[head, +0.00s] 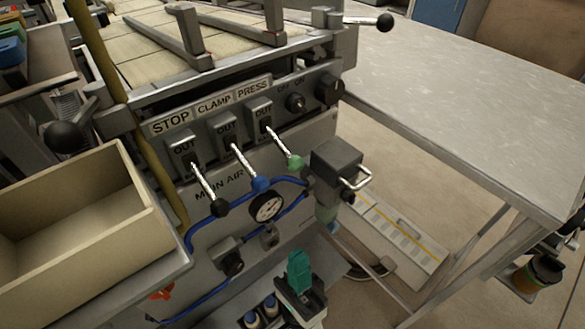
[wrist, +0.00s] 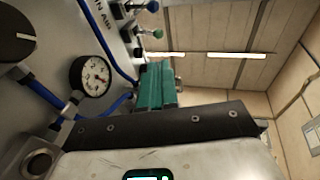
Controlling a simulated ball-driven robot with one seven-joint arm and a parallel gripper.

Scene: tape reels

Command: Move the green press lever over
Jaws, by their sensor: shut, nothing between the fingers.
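The press lever is a thin pale rod ending in a green knob (head: 295,162) on the front panel. It sits under the PRESS label and an OUT mark, and slants down and to the right. The green knob also shows near the top of the wrist view (wrist: 158,33). My gripper (head: 300,264) has teal fingers, pressed together and empty, below the lever and apart from it in the head view. The teal fingers are also in the wrist view (wrist: 156,86), pointing up toward the panel's lever side.
The clamp lever's blue knob (head: 261,184) and the stop lever's black knob (head: 219,207) are to the left. A grey box with a metal handle (head: 338,163) stands close right of the green knob. A pressure gauge (head: 267,208) and blue hoses lie below.

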